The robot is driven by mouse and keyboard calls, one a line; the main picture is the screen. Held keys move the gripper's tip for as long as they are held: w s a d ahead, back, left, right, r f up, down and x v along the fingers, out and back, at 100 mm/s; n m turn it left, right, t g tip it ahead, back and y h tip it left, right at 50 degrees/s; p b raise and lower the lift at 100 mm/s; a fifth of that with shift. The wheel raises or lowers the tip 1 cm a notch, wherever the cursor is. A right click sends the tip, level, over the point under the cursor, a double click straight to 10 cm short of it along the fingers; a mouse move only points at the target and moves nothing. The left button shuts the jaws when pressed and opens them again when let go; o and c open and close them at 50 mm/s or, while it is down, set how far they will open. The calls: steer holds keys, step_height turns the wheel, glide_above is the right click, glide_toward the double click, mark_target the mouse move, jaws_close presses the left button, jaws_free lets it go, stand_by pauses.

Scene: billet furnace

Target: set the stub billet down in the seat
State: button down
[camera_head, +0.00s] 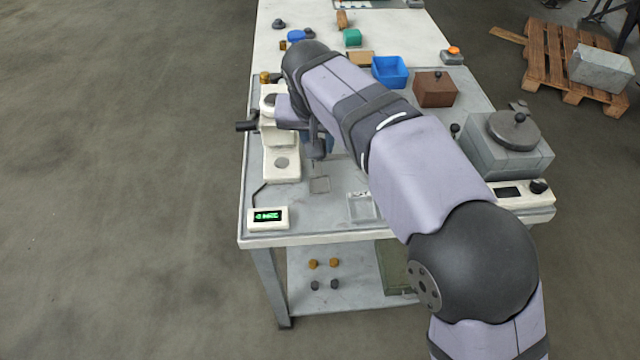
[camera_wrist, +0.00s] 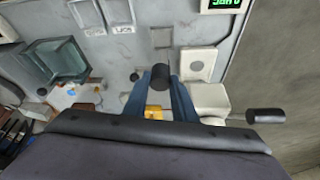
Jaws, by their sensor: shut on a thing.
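My gripper (camera_wrist: 160,88) has blue fingers closed on the stub billet (camera_wrist: 160,68), a short dark cylinder, in the wrist view. In the head view the billet (camera_head: 316,150) is a small dark shape under my arm, which hides most of the gripper. It is held beside the white stand (camera_head: 270,140), to its right. The stand's base has a round grey spot (camera_head: 281,162), also seen in the wrist view (camera_wrist: 196,66), left of which the billet hangs apart. A flat grey square (camera_head: 320,185) lies on the bench nearby. I cannot tell which of these is the seat.
A blue bin (camera_head: 389,71), a brown box (camera_head: 435,89) and a grey furnace-like block (camera_head: 508,155) stand to the right. A dark handle (camera_head: 246,126) juts from the stand.

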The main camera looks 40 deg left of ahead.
steer(key=shift+d+f, duration=0.1)
steer(key=shift+d, duration=0.05)
steer(key=shift+f, duration=0.2)
steer(key=shift+f+p, duration=0.85)
steer(key=shift+f, duration=3.9)
steer(key=shift+f, duration=0.2)
steer(key=c, duration=1.5)
jaws_free()
steer(key=shift+o, duration=0.2)
